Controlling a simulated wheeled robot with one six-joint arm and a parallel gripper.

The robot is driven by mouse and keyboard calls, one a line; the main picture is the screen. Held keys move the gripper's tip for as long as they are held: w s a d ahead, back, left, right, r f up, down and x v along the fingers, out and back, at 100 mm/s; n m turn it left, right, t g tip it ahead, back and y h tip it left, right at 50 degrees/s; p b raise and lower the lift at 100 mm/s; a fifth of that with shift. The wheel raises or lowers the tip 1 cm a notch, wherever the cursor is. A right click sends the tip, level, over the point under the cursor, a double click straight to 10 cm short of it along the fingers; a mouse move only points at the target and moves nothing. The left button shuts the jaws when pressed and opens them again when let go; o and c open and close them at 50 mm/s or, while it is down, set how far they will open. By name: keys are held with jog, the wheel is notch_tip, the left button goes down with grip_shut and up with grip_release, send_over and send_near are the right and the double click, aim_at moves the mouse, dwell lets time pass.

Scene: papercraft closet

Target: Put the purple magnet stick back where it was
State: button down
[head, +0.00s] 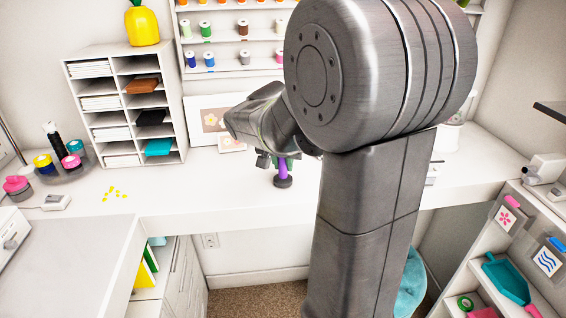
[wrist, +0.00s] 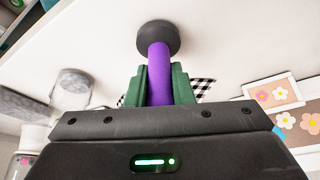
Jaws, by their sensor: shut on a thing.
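The purple magnet stick (head: 283,168) is a purple rod with a dark round end. In the head view it stands about upright at the white desk (head: 230,200), dark end down near the front edge. I cannot tell whether that end touches the desk. In the wrist view the purple stick (wrist: 159,70) runs between the green fingers of my gripper (wrist: 158,84), its dark disc end beyond them. My gripper (head: 284,160) is shut on the stick. My arm hides part of the desk to the right.
Framed flower pictures (head: 212,118) lean at the back of the desk. A paper sorter (head: 125,105) stands to the left, with tape rolls (head: 70,162) beside it. Yellow scraps (head: 114,193) lie on the desk. At the right a low shelf holds a teal dustpan (head: 507,279).

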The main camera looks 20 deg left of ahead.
jog(key=shift+f, duration=0.15)
jog(key=c, duration=1.3)
grip_release()
jog(key=shift+o, duration=0.2)
jog(key=shift+r, duration=0.35)
jog(key=v, duration=1.1)
jog(key=shift+s+r+p, duration=0.15)
jog(key=shift+r+p, duration=0.15)
jog(key=shift+o, duration=0.3)
